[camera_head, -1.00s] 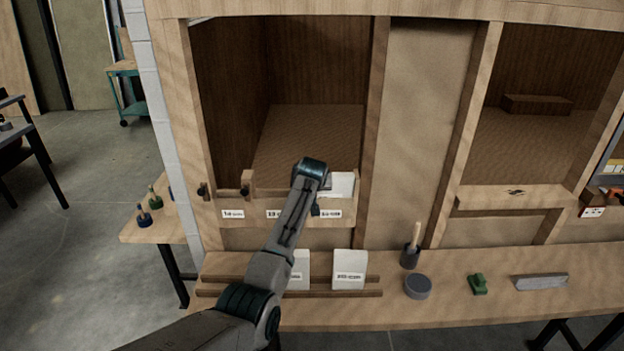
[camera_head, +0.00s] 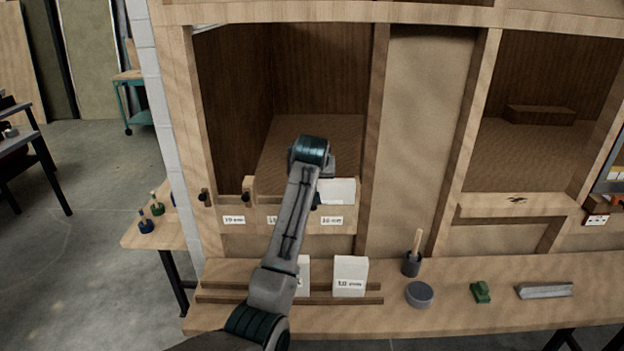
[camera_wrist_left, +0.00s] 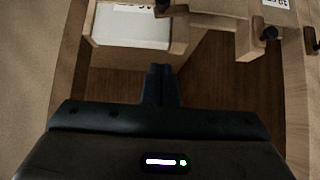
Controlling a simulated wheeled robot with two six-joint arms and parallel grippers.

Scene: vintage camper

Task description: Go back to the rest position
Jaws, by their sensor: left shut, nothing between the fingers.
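My left arm comes in from the bottom of the head view and reaches up in front of the wooden cabinet. The arm itself hides my left gripper's fingers in the head view. In the left wrist view my left gripper (camera_wrist_left: 161,84) is shut, with its fingertips together and nothing between them. It points at the dark brown inside of the open compartment (camera_head: 318,75), near a white block (camera_wrist_left: 133,27) in a wooden slot. That white block (camera_head: 337,191) also shows beside the wrist in the head view. My right gripper is not in view.
The labelled wooden front (camera_head: 300,222) has dark knobs. Below it, a bench (camera_head: 455,290) carries white labelled blocks (camera_head: 350,276) between rails, a dark cup with a brush (camera_head: 412,262), a round grey tin (camera_head: 419,294), a green item (camera_head: 481,292) and a grey bar (camera_head: 544,291).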

